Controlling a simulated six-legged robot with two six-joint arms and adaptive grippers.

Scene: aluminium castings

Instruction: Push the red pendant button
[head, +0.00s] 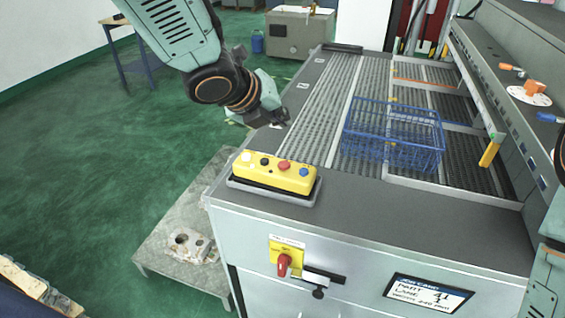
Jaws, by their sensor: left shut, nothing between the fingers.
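The yellow pendant (270,174) lies in a grey tray on the near left corner of the machine's top. Its upper face carries a white, a black, a red and a blue button in a row. The red button (284,165) is right of the middle, between the black and blue ones. My left gripper (281,121) is shut and empty. It is beyond the pendant, near the left edge of the machine top, apart from the buttons. My right gripper is not in view; part of my right arm shows at the right edge.
A blue wire basket (393,136) stands on the slatted bed right of the pendant. A red rotary switch (283,265) is on the machine's front. A casting (188,246) lies on a low plate at the left. The dark top around the pendant is clear.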

